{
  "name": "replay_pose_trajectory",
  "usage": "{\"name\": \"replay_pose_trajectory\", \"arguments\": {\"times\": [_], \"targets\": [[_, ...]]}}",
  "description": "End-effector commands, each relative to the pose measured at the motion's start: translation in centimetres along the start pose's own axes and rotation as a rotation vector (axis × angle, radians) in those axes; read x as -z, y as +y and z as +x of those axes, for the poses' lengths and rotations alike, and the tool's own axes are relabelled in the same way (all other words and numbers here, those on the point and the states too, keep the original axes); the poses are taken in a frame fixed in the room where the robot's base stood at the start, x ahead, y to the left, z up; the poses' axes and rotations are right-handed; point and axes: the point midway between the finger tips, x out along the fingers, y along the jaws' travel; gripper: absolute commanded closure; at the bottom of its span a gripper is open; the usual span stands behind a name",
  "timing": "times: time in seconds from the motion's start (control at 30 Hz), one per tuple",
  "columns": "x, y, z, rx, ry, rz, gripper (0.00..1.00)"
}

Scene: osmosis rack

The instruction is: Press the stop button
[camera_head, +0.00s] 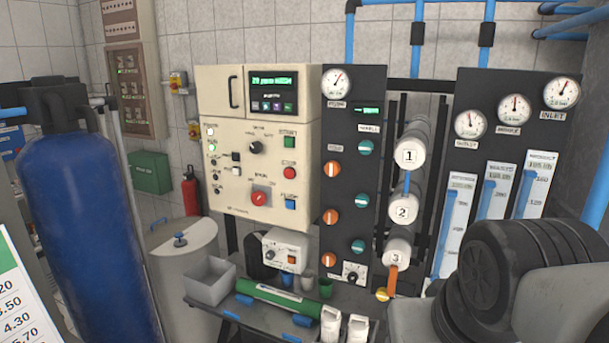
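The cream control box (235,150) hangs at the middle of the view, facing me. A larger red knob (260,198) on a square plate sits lower, left of the blue button. The small labels are too blurred to read, so which control is marked stop cannot be told from lettering. My gripper is not visible; nothing touches or covers the box's buttons.
A dark panel (352,240) with coloured knobs and a gauge stands right of the box, then numbered white tubes (402,210). A bench (270,313) with a grey bin (210,281) lies below. A blue tank (88,220) stands left. My dark arm parts fill the lower right.

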Motion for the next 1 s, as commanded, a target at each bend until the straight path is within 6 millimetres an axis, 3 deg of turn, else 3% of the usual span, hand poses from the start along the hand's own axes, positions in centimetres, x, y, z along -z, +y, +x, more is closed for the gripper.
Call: {"name": "replay_pose_trajectory", "arguments": {"times": [0.03, 0.27, 1.0], "targets": [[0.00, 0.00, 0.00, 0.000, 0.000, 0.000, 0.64], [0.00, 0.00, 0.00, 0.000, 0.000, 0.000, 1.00], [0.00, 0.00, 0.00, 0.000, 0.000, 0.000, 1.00]]}}
